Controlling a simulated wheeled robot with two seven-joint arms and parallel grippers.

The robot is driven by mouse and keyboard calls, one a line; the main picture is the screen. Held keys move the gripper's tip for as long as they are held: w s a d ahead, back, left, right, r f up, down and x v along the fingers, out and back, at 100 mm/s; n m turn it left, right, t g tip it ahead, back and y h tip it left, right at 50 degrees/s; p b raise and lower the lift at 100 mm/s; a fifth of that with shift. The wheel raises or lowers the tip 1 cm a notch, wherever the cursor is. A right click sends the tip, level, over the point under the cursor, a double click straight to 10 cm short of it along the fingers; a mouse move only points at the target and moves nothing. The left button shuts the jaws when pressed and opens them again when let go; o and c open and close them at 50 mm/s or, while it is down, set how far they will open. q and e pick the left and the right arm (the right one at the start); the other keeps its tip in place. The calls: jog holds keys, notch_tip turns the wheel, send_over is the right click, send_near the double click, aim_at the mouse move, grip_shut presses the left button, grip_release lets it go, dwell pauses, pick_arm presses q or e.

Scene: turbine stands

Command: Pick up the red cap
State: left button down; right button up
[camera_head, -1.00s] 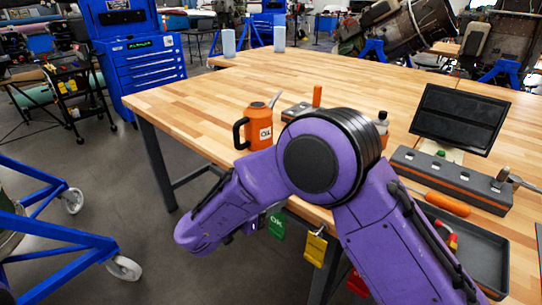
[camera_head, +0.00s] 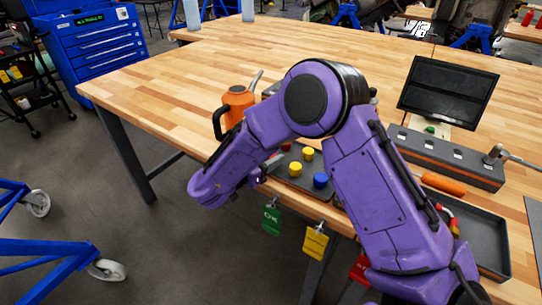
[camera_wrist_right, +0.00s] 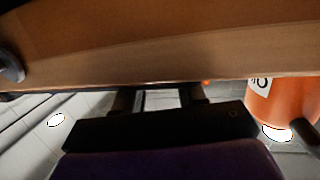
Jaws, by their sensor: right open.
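A red cap (camera_head: 286,146) shows in the head view, partly hidden by my right arm, on a dark tray (camera_head: 283,180) near the table's front edge. Two yellow caps (camera_head: 308,154) and a blue cap (camera_head: 320,180) are on the same tray. My right arm crosses the tray's left side, with its wrist low over the table's front edge. In the right wrist view my right gripper (camera_wrist_right: 157,98) is open with nothing between its fingers. I cannot make out the red cap in that view. My left gripper is not in view.
An orange jug (camera_head: 236,103) stands left of the arm; an orange container (camera_wrist_right: 285,100) shows in the wrist view. Green (camera_head: 271,220) and yellow (camera_head: 315,243) tags hang at the front edge. A black screen (camera_head: 448,92) stands right. The table's back left (camera_head: 190,75) is clear.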

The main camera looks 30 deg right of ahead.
aim_at(272, 155)
jog(key=shift+s+d, duration=0.1)
jog(key=shift+d, duration=0.45)
jog(key=shift+a, duration=0.1)
grip_shut()
notch_tip(272, 155, up, 3)
jog(key=shift+b, duration=0.4)
jog(key=s+a+r, duration=0.1)
jog(key=s+r, duration=0.9)
jog(key=s, duration=0.3)
jog(key=shift+s+a, duration=0.4)
